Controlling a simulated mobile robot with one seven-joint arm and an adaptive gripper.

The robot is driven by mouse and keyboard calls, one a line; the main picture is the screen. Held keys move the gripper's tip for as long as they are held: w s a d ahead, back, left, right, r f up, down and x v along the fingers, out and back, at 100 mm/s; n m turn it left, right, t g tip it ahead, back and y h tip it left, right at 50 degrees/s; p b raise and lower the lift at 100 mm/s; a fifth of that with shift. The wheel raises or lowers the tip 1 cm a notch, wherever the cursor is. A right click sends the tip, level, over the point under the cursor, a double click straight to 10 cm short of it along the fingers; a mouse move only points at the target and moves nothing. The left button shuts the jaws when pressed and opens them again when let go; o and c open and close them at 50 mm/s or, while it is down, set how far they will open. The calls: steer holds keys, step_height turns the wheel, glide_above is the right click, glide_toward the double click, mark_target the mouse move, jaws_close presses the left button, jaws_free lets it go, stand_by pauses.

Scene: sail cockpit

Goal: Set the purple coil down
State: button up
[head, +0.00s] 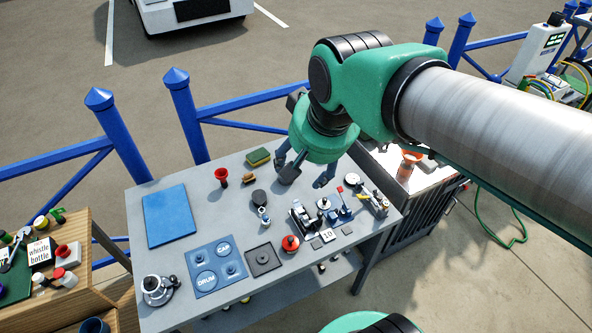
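My gripper (304,172) hangs over the back right part of the grey workbench (150,215), under the green wrist of my arm. Dark finger parts show on its left and right sides, apart from each other. The wrist hides much of the space between them, and a small grey piece shows low by the left finger. I cannot tell whether the gripper holds anything. I see no purple coil in the head view; it may be hidden behind the wrist or fingers.
A blue mat (168,216), a blue marked tray (216,266), a black square tray (264,259) and a red funnel-like piece (221,176) are on the bench. Small metal devices crowd its right half. A blue railing (240,105) runs behind. Bare bench lies around the mat.

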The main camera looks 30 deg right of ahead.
steer(key=s+a+f+n, duration=0.1)
steer(key=s+n, duration=0.2)
steer(key=s, duration=0.3)
steer(key=shift+a+f+t, duration=0.3)
steer(key=shift+a+f, duration=0.05)
steer(key=shift+f, duration=0.05)
steer(key=shift+f, duration=0.15)
